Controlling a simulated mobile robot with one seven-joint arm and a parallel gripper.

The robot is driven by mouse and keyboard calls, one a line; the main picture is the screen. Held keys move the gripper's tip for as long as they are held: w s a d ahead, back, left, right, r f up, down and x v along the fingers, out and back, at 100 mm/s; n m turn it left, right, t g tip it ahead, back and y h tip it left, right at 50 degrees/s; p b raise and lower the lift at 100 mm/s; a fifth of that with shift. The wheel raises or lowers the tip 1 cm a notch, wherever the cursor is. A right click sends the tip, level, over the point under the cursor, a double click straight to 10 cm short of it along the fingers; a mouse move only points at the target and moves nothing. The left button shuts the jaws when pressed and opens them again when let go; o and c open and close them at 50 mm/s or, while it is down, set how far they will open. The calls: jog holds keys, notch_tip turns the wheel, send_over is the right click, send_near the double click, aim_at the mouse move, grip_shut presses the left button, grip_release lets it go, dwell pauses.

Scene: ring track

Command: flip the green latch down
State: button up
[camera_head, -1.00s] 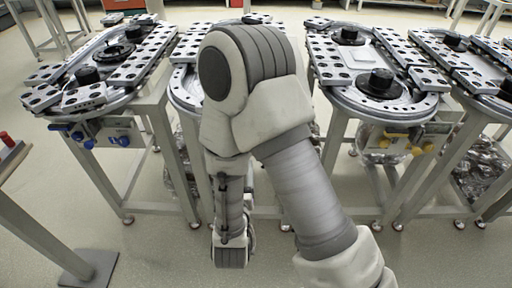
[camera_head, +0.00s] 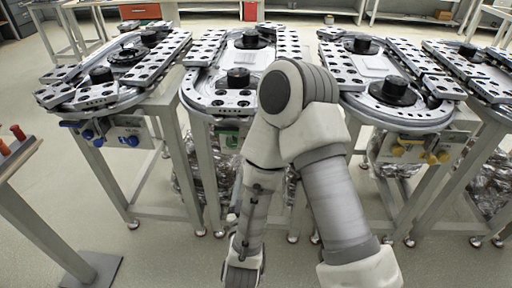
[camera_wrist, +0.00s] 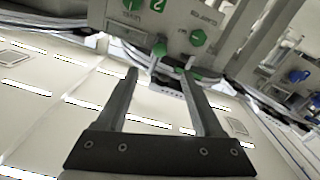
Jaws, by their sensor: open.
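A grey control panel (camera_wrist: 175,25) with several green parts is at the top of the wrist view. These include a round green knob (camera_wrist: 197,38) and another small green piece (camera_wrist: 160,48); I cannot tell for sure which part is the latch. In the head view a small green part (camera_head: 231,138) shows under the front of the middle table, partly hidden by my arm. My gripper (camera_wrist: 160,74) is open and empty, its two fingers pointing toward the panel. The fingertips lie just below the green parts in the picture; whether they touch anything is unclear.
The middle ring-track table (camera_head: 205,95) stands behind my arm. A table with blue knobs (camera_head: 88,134) is at left, and one with yellow knobs (camera_head: 398,151) at right. A bench edge (camera_head: 15,155) is at far left. The floor in front is clear.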

jog(key=w, duration=0.5)
jog(key=w+p, duration=0.1)
jog(key=w, duration=0.8)
jog(key=shift+w+d, duration=0.3)
jog(key=shift+w, duration=0.05)
grip_shut()
dwell(0.9)
